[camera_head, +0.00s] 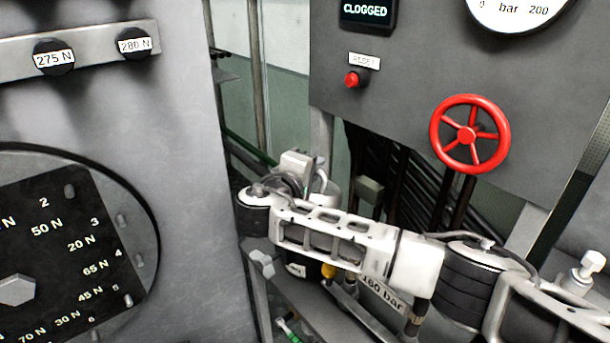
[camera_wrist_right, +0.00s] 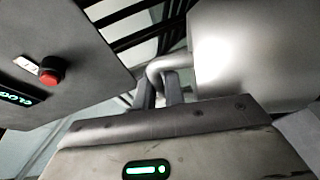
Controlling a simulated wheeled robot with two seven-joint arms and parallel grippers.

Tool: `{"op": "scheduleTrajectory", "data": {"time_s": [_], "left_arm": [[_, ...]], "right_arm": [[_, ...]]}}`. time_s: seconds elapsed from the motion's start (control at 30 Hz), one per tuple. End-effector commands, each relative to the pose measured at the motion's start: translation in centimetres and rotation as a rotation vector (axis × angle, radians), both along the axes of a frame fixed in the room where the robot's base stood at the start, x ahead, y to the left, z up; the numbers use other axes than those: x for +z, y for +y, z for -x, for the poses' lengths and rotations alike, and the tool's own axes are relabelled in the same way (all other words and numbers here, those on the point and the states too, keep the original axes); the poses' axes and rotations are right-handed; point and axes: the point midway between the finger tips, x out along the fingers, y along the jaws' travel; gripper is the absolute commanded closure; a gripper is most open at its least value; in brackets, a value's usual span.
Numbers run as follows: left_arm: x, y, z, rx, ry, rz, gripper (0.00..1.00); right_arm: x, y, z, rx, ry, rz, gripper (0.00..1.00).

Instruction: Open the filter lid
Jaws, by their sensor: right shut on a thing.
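In the right wrist view, the two fingers of my right gripper (camera_wrist_right: 160,92) are closed on a bent metal handle (camera_wrist_right: 172,59). The handle runs up against a large, smooth, light grey body (camera_wrist_right: 250,48); I take this to be the filter with its lid, but its edges are cut off by the frame. In the head view, my right arm reaches in from the right, and its wrist and hand mostly hide the filter. I cannot tell there whether the lid stands open. My left gripper is not in view.
A grey panel holds a "CLOGGED" display (camera_head: 367,11), a red reset button (camera_head: 353,80), a gauge (camera_head: 517,12) and a red handwheel (camera_head: 469,134). At the left stands a grey cabinet with a dark dial plate (camera_head: 60,245). Dark pipes (camera_head: 425,195) run behind my arm.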

Motion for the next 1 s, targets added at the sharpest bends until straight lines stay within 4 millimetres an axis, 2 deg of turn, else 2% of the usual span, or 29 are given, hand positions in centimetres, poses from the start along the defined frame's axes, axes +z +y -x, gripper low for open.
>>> {"op": "scheduleTrajectory", "data": {"time_s": [0.1, 0.4, 1.0], "left_arm": [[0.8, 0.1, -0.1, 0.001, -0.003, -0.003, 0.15], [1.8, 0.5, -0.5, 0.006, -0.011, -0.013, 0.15], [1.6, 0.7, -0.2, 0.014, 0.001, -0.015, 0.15]], "right_arm": [[0.8, -1.1, -0.7, -0.004, 0.01, -0.018, 1.0], [1.2, -2.8, -2.0, -0.003, 0.107, -0.151, 1.0], [1.0, -3.4, -2.5, 0.0, 0.142, -0.2, 1.0]]}}
